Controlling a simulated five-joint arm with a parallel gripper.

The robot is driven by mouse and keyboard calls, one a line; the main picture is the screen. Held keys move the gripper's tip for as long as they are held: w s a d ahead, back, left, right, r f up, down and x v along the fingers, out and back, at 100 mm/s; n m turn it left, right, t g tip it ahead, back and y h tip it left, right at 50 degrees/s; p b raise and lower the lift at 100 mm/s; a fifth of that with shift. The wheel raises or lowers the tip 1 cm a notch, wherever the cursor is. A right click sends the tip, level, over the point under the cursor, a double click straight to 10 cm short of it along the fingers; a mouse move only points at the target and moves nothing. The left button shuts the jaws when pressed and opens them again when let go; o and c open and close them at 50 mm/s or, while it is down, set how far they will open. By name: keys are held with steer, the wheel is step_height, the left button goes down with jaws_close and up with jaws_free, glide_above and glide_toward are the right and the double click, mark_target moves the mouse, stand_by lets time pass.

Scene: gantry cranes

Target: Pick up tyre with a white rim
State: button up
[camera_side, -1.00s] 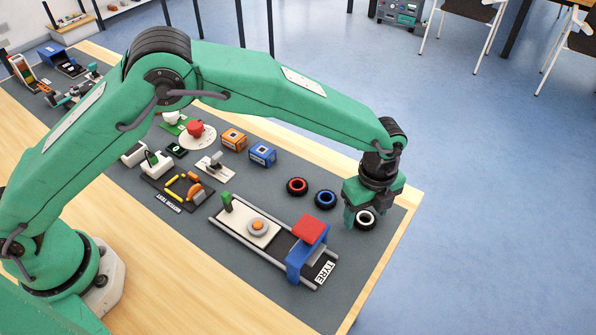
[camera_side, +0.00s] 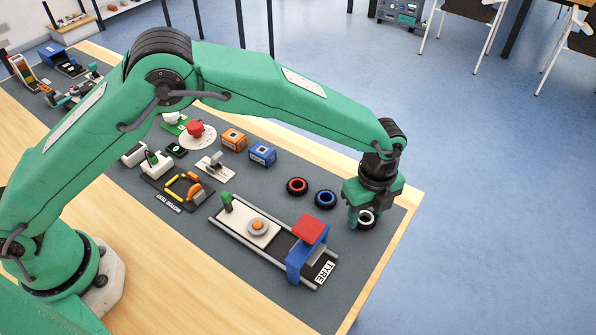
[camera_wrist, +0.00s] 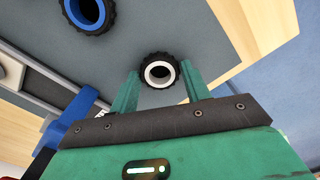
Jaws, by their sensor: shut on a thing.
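The tyre with a white rim (camera_side: 366,218) is black and sits at the right end of the row of tyres, low at the grey mat. My gripper (camera_side: 365,216) is over it, with its green fingers reaching down around it. In the wrist view the white-rimmed tyre (camera_wrist: 159,71) shows between the two fingertips of my gripper (camera_wrist: 160,80), and the gripper is shut on it. I cannot tell whether the tyre is clear of the mat.
A blue-rimmed tyre (camera_side: 325,199) and a red-rimmed tyre (camera_side: 297,186) lie to the left. A railed fixture labelled TYRE (camera_side: 325,271), with a blue and red gantry (camera_side: 308,232), stands at front left. The table's right edge (camera_side: 405,225) is close.

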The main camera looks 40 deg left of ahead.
step_height(320, 180, up, 7)
steer(key=shift+r, duration=0.15)
stand_by(0.8)
stand_by(0.3)
